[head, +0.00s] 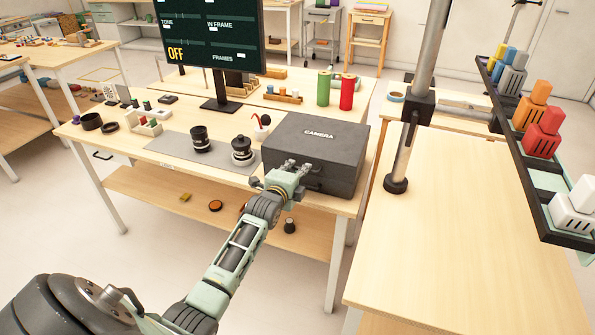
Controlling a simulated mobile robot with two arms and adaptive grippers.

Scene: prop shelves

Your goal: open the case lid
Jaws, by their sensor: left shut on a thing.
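The camera case (335,147) is a dark grey box marked "CAMERA" on its lid (303,132). It sits at the right end of the wooden table in the head view, and its lid looks closed. My left gripper (293,168) is at the front face of the case, just below the lid's front edge. It is shut on a part of the case front there; the gripper itself hides most of that part, so I cannot tell its exact shape. My right gripper does not show.
Two black lenses (201,140) stand on a grey mat (180,147) left of the case. A green cylinder (323,89) and a red cylinder (347,93) stand behind it. A monitor (212,38) is at the back. A metal post (404,150) rises to the right.

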